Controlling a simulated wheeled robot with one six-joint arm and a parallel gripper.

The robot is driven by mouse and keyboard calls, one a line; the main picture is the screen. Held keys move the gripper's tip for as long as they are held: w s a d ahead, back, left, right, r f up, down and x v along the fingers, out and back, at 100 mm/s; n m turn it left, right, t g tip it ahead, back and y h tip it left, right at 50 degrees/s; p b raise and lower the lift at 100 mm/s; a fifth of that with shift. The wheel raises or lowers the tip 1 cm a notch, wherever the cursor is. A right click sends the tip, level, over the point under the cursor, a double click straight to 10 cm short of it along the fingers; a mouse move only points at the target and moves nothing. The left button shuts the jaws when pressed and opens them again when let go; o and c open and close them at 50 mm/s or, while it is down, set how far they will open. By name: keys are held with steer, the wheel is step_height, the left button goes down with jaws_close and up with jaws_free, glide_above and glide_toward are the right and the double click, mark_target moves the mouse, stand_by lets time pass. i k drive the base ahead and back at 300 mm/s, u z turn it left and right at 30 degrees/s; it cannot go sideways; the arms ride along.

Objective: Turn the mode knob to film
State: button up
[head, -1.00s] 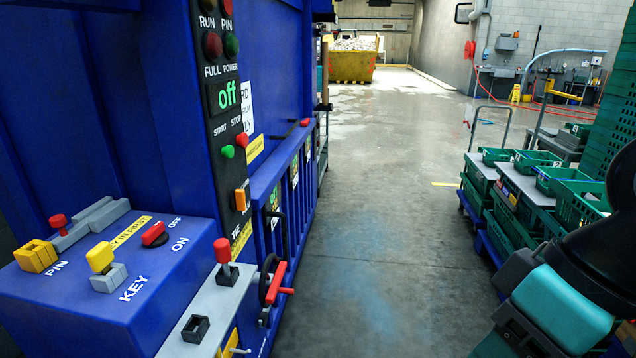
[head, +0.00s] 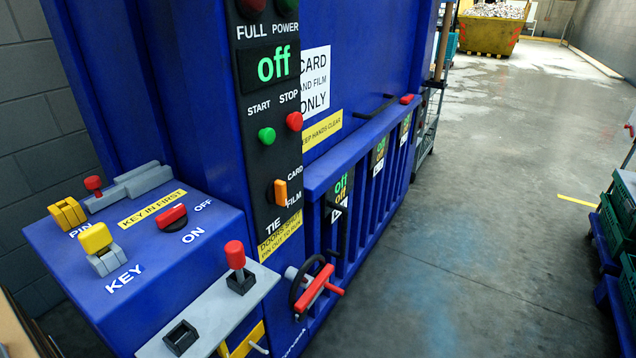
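The mode knob (head: 281,192) is a small orange block on the black control strip (head: 270,120) of a blue baler (head: 345,60). The label CARD stands at its upper right and FILM at its lower right. The knob looks roughly upright; I cannot tell for sure which label it points to. My gripper is not in view and nothing covers the knob.
A blue ledge (head: 125,295) with a yellow key (head: 97,240), red switch (head: 172,217) and red-topped lever (head: 236,258) juts out below left. A red-handled wheel (head: 312,287) sticks out below the knob. Green crates (head: 628,200) stand at right; the floor between is clear.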

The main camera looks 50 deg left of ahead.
mark_target(276, 192)
steer(key=u, duration=0.45)
steer(key=i, duration=1)
steer(key=u, duration=0.75)
